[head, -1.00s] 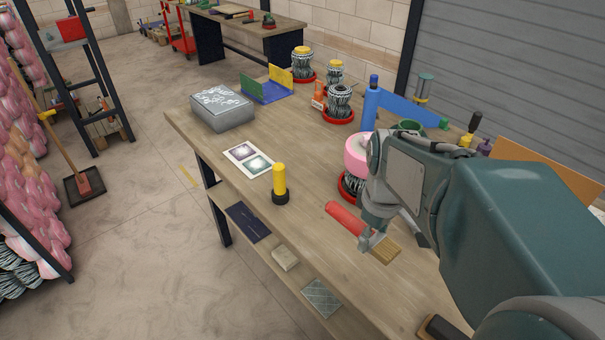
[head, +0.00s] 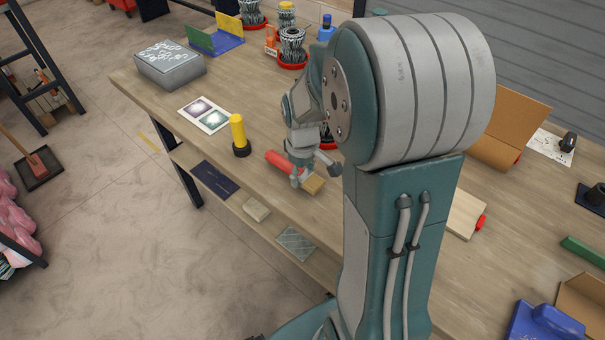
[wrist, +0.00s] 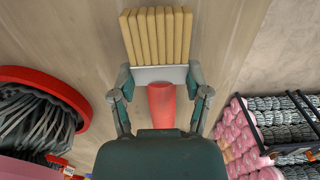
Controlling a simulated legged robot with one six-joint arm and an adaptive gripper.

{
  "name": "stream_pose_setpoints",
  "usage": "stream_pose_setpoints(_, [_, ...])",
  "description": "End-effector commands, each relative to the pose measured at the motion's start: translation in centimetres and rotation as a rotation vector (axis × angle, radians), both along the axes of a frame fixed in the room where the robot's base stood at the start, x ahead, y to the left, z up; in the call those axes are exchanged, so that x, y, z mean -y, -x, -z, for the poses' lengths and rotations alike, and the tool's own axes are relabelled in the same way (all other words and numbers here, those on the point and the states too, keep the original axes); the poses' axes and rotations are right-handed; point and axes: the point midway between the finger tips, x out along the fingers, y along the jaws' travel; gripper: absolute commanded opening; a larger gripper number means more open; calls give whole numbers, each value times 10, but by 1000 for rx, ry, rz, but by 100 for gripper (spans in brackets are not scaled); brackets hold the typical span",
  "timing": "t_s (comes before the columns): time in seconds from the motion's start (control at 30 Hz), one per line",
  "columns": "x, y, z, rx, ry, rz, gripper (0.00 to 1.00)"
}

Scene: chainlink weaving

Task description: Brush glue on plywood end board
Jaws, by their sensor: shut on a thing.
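My gripper (head: 298,177) is shut on a flat brush with a red handle (head: 279,162) and tan bristles (head: 314,185), held over the workbench (head: 255,200). In the wrist view my gripper's fingers (wrist: 161,78) clasp the metal ferrule from both sides. The bristles (wrist: 156,36) point away from the palm and the red handle runs back towards it. A pale wooden board (head: 464,214) with a red end lies on the bench right of my arm, partly hidden; I cannot tell whether it is the plywood end board. I see no glue for certain.
A yellow cylinder (head: 238,134) on a black base stands left of the brush. A printed sheet (head: 206,114) and a grey box (head: 170,65) lie further back. Wound cord stands with red bases (head: 292,48) line the far side. An open cardboard box (head: 509,125) is at right.

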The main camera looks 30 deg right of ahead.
Motion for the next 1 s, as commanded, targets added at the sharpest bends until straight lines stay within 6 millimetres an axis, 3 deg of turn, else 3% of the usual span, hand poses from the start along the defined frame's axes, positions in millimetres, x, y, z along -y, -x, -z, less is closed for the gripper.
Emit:
stream_pose_setpoints(0.5, [0,1,11,0,0,0,13])
stream_pose_setpoints(0.53, [0,0,10,0,0,0,75])
stream_pose_setpoints(0.6, [0,0,10,0,0,0,96])
stream_pose_setpoints(1.0, [0,0,9,1,1,0,96])
